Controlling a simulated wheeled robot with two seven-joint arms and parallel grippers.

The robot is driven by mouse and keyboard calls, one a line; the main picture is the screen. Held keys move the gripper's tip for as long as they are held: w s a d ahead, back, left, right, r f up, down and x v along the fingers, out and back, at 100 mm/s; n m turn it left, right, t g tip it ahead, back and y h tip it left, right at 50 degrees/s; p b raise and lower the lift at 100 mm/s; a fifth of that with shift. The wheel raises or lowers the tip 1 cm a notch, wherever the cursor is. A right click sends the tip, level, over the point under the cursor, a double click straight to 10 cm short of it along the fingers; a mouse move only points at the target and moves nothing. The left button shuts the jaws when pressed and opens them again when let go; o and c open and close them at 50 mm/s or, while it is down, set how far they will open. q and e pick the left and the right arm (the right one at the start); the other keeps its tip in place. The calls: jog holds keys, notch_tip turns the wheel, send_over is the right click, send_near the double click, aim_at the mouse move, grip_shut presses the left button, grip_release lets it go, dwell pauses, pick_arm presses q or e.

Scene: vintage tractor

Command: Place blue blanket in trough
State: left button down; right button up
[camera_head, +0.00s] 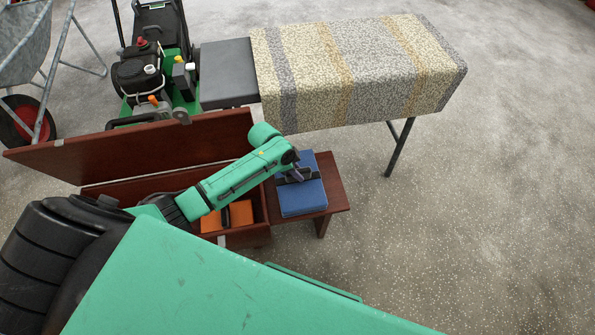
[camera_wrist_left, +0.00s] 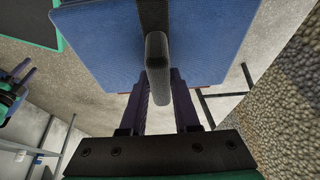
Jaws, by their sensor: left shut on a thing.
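The blue blanket (camera_head: 305,205) is a flat folded block with a dark strap, over the small wooden side bench in the head view. My left gripper (camera_head: 297,176) is shut at its top, on the strap. In the left wrist view the blanket (camera_wrist_left: 100,45) fills the upper part, and the fingers (camera_wrist_left: 165,95) close on its dark strap (camera_wrist_left: 155,40). I cannot tell whether the blanket touches the bench. An open reddish wooden chest (camera_head: 258,236), possibly the trough, stands left of it, partly hidden by my arm. My right gripper is not in view.
The chest's lid (camera_head: 130,145) is raised, and an orange item (camera_head: 240,213) lies inside. The side bench (camera_head: 335,185) adjoins the chest. A cloth-covered table (camera_head: 360,70), a green machine (camera_head: 150,75) and a metal wheelbarrow (camera_head: 22,50) stand behind. The floor at right is clear.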

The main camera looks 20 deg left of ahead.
pick_arm(q)
jog(key=c, duration=0.6)
grip_release()
jog(key=shift+f, duration=0.1)
jog(key=shift+c, duration=0.2)
